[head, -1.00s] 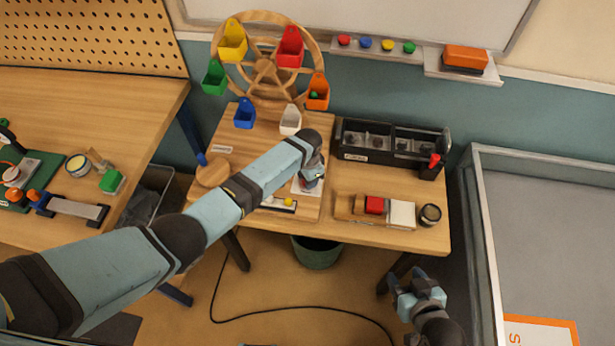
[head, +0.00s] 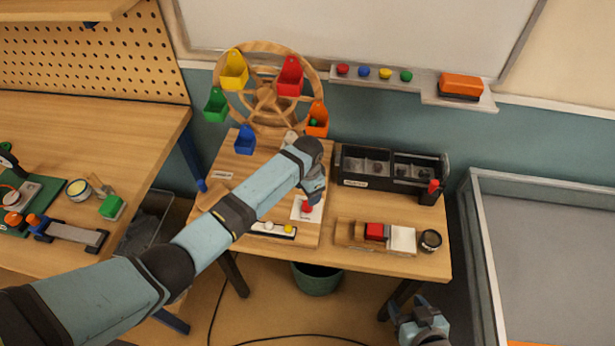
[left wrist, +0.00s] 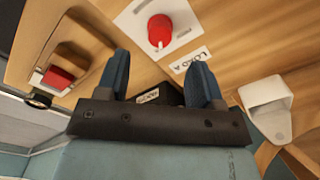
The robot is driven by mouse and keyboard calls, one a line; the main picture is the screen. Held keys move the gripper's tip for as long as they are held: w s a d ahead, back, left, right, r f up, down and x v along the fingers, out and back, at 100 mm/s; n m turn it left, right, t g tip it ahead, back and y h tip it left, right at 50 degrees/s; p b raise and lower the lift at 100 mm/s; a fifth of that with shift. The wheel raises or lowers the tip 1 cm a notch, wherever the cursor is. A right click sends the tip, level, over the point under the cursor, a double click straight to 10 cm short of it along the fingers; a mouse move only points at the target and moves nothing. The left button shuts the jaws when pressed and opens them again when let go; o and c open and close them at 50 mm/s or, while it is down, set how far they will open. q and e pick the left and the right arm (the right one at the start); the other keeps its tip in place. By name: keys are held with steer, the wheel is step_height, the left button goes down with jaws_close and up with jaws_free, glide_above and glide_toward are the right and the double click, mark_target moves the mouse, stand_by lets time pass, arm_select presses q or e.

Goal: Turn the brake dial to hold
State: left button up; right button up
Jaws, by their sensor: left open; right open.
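The brake dial (head: 307,207) is a red knob on a white plate, on the wooden board in front of the wheel. It also shows in the left wrist view (left wrist: 160,30), above the gap between my left fingers, with a small pale mark on its lower edge. My left gripper (head: 315,188) is just behind the dial in the head view, apart from it. In the left wrist view its two blue fingers (left wrist: 162,78) are spread and empty. My right gripper (head: 408,318) is low at the right, beside the table, open and away from the dial.
A wooden wheel (head: 268,95) with coloured buckets stands behind the board. A white bucket (left wrist: 266,105) is right of my left fingers in the wrist view. A black box (head: 392,170) and a wooden tray (head: 345,233) with red and white blocks lie to the right.

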arm_select(q)
step_height(320, 180, up, 7)
stand_by(0.3)
steer(key=shift+f, duration=0.1)
steer(key=s+a+f+n+t+h, duration=0.15)
steer(key=s+a, duration=0.25)
steer(key=s, duration=0.5)
steer(key=s+a+f+n+h, duration=0.1)
steer(key=s+a+n, duration=0.25)
steer(key=s, duration=0.55)
steer(key=s+a+r+n+t+y, duration=0.1)
steer(key=s+a+r+n, duration=0.1)
steer(key=s+a+r, duration=0.45)
steer(key=s+a+r+n+t+y, duration=0.1)
steer(key=s+a+r+n, duration=0.15)
steer(key=s+a, duration=0.65)
steer(key=w+d+f+m+t+h, duration=0.1)
steer(key=d+f+t, duration=0.2)
steer(key=f, duration=0.3)
steer(key=w+d+f+m+t+h, duration=0.1)
steer(key=w+d+f+t, duration=0.1)
steer(key=d+f+t, duration=0.2)
step_height(320, 180, down, 3)
steer(key=shift+w+d+f, duration=0.15)
steer(key=shift+w+d, duration=0.15)
steer(key=shift+d, duration=0.4)
